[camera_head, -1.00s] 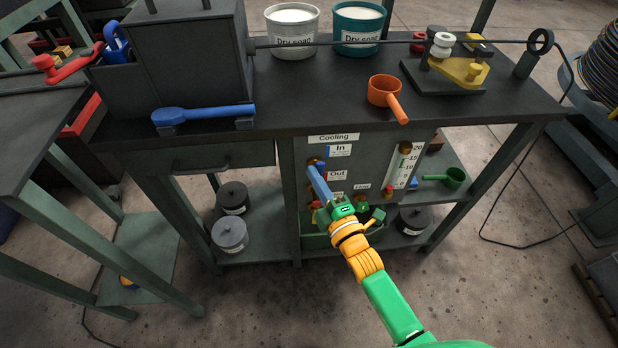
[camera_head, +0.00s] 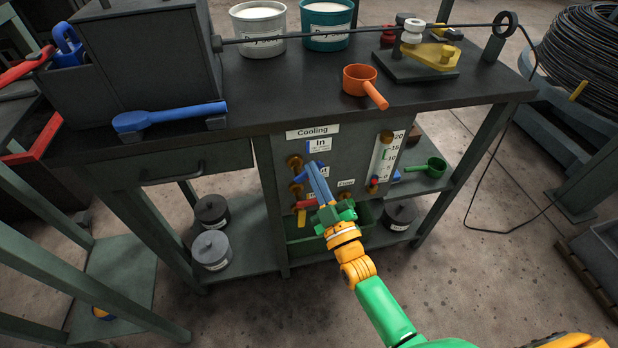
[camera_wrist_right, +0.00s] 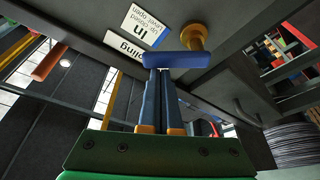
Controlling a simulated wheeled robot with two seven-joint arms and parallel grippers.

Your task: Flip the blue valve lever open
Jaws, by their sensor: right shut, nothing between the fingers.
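The blue valve lever (camera_wrist_right: 188,60) shows in the right wrist view, reaching sideways from a brass valve stem (camera_wrist_right: 195,38) on the panel, below the "In" label (camera_wrist_right: 145,28). My right gripper (camera_wrist_right: 161,74) is shut and empty. Its blue fingertips are at the lever's edge, touching or nearly touching it; I cannot tell which. In the head view the right gripper (camera_head: 312,168) reaches the Cooling panel (camera_head: 350,150) just under the "In" label, right of the brass fitting (camera_head: 294,162). The fingers partly hide the lever there. My left gripper is not in view.
Floor in front is clear.

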